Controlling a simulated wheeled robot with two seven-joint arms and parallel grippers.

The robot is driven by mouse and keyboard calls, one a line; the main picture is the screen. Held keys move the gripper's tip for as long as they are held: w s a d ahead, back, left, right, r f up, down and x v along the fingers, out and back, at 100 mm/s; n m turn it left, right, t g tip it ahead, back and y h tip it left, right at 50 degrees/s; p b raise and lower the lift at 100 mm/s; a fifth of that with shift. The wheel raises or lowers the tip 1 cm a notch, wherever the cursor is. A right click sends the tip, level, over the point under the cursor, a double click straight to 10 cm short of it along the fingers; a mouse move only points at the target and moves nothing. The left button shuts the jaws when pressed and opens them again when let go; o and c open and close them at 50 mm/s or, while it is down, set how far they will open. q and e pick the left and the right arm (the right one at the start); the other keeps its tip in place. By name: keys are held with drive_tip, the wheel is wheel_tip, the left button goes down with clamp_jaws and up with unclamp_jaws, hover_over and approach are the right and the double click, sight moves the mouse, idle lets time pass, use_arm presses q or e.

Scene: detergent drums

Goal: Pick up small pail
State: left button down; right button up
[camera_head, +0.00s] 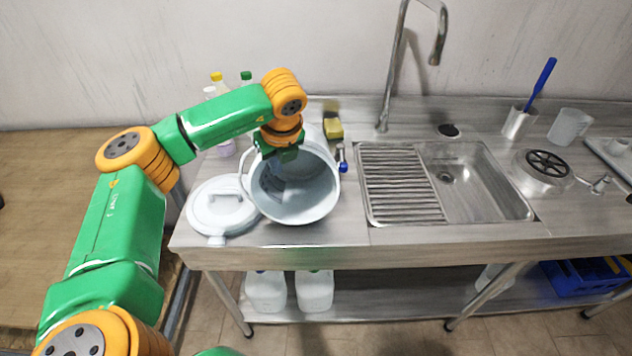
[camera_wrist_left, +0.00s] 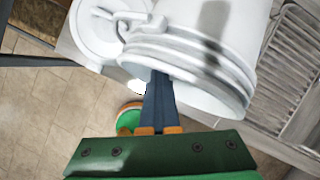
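The small pail (camera_head: 318,205) is pale grey-white and tilted, with its open mouth facing my head camera and a thin bail at its left side. It hangs over the counter's front left; whether it touches the counter is unclear. My left gripper (camera_head: 277,155) is at the upper left of its mouth, pointing down. In the left wrist view, the fingers (camera_wrist_left: 161,100) are close together on the rim of the pail (camera_wrist_left: 215,40), with part of them hidden behind it. My right gripper is not in view.
A white lid (camera_head: 222,207) with a handle lies left of the pail on the steel counter. Bottles, a yellow sponge (camera_head: 333,129) and a blue-ended tool (camera_head: 342,160) are close behind and right. The sink (camera_head: 480,185) is farther right. White jugs (camera_head: 315,291) stand below.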

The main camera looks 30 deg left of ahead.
use_arm(q)
drive_tip(key=shift+s+a, duration=0.1)
drive_tip(key=shift+s, duration=0.05)
drive_tip(key=shift+a+f, duration=0.1)
idle(0.3)
drive_tip(key=c, duration=1.5)
unclamp_jaws()
drive_tip(key=o, duration=0.7)
drive_tip(key=shift+c, duration=0.2)
